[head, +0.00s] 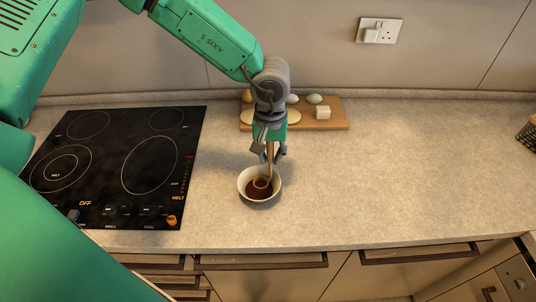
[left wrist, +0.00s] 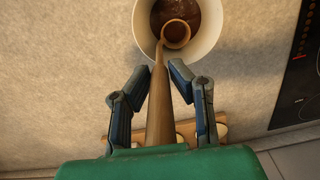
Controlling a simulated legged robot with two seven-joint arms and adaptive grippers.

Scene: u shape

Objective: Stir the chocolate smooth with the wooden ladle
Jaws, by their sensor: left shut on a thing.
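A white bowl (head: 245,193) holding dark brown chocolate (head: 256,193) stands on the counter, right of the cooktop. It also shows at the top of the left wrist view (left wrist: 211,32), with the chocolate (left wrist: 187,10) inside. The wooden ladle (left wrist: 160,98) has its round cup in the chocolate, near the bowl's rim; its handle rises between my fingers. My left gripper (head: 270,152) is above the bowl and shut on the ladle's handle. In the left wrist view its two fingers (left wrist: 161,75) flank the handle. My right gripper is in neither view.
A black cooktop (head: 112,205) lies left of the bowl. A dark basket (head: 528,134) stands at the far right. The counter (head: 400,180) right of the bowl is clear.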

